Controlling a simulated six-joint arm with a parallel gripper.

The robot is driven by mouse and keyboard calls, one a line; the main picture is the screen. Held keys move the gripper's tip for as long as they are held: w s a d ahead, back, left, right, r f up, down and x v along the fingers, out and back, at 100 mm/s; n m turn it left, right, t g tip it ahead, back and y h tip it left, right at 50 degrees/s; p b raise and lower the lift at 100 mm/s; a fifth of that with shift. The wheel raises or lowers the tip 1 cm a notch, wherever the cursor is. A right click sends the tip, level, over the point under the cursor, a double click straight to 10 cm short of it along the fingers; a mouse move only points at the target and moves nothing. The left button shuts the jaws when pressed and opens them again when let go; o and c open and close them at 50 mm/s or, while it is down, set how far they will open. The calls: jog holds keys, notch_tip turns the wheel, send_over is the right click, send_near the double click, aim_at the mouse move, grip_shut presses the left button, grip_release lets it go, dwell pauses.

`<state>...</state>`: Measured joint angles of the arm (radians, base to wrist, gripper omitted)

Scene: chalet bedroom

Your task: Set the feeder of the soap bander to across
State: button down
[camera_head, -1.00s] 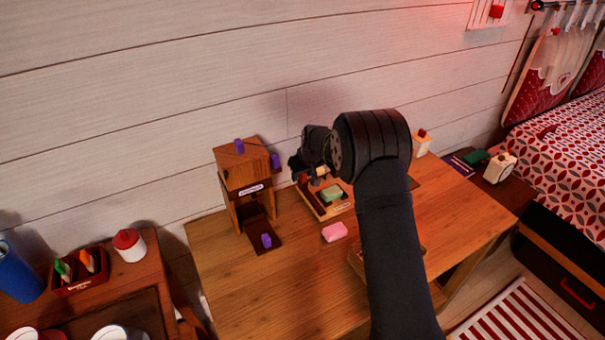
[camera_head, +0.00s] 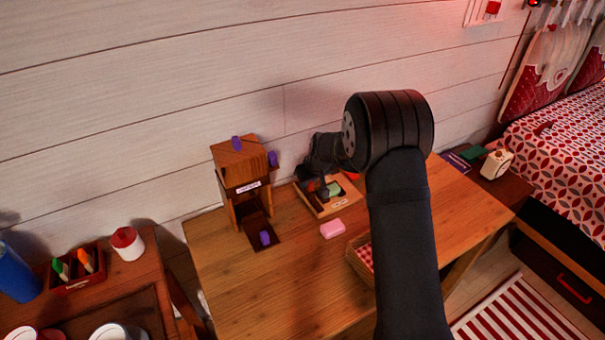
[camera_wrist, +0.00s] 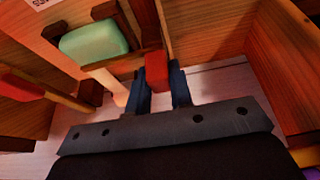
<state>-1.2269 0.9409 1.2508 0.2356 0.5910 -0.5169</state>
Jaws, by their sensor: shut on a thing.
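The soap bander appears to be the low wooden device (camera_head: 322,211) on the table, partly hidden by my arm. It holds a green soap (camera_head: 334,189), which also shows in the wrist view (camera_wrist: 94,42). My gripper (camera_wrist: 160,88) is shut on a small red handle (camera_wrist: 157,68), with one dark blue finger on each side. The handle sits beside the green soap, near a dark wooden post. In the head view my gripper (camera_head: 318,182) reaches down at the device's back left. The feeder's setting cannot be told.
A wooden tower (camera_head: 238,160) with several purple knobs stands to the left. A pink soap (camera_head: 332,229) lies in front of the device. A checked-lined basket (camera_head: 359,258) is partly behind my arm. The table's front left (camera_head: 260,290) is clear.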

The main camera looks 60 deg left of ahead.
aim_at(312, 195)
jog(key=shift+d, duration=1.9)
jog(key=c, duration=1.3)
grip_release()
jog(key=shift+d, duration=0.1)
jog(key=shift+d+r, duration=0.1)
jog(key=shift+r, duration=0.4)
jog(key=v, duration=1.6)
jog(key=shift+d+r, duration=0.15)
jog(key=shift+d, duration=0.05)
